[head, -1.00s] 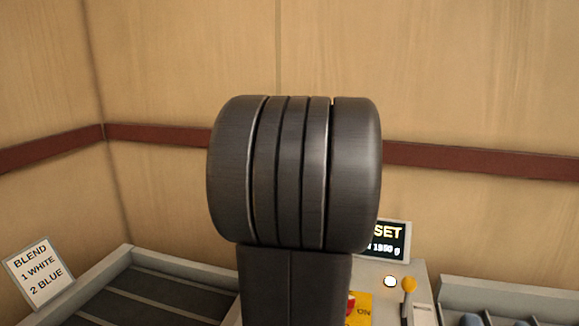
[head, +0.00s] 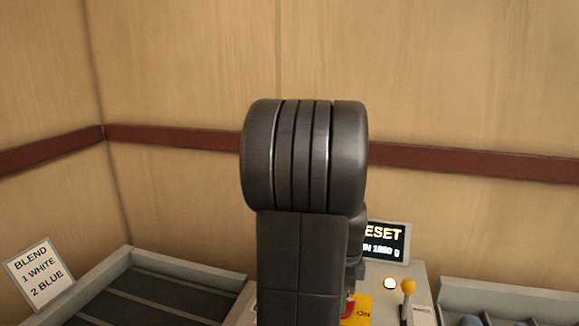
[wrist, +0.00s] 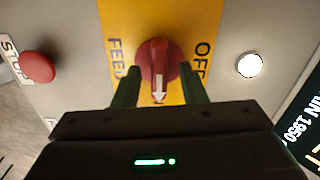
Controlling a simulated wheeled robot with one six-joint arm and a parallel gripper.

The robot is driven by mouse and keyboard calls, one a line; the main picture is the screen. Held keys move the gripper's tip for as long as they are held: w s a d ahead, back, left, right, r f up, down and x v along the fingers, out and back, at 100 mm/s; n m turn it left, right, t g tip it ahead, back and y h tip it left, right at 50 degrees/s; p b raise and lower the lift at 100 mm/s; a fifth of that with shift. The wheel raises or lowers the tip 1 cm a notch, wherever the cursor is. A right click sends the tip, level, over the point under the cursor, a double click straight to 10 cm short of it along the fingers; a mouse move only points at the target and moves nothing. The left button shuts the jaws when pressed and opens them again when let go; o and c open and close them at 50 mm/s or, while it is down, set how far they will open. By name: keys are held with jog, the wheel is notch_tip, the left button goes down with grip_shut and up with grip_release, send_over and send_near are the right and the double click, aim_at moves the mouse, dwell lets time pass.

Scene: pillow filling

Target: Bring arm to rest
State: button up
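In the wrist view my gripper (wrist: 158,82) is open, with its two dark green fingers spread at the left and right of a red rotary knob (wrist: 148,62). The knob has a white arrow pointing down in that view, toward my gripper body. It sits on a yellow plate (wrist: 118,20) lettered FEED and OFF. I cannot tell whether the fingertips touch the knob. A sliver of the knob (head: 349,305) shows beside my arm.
The panel also has a red stop button (wrist: 37,67), a lit white button (wrist: 250,65), a display (head: 386,241) and a yellow-knobbed lever (head: 408,288). A grey tray (head: 118,262) and a BLEND sign (head: 40,275) stand left. Another bin (head: 520,296) is at right.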

jog(key=n, duration=0.3)
jog(key=shift+n, duration=2.7)
jog(key=shift+s+r, duration=0.15)
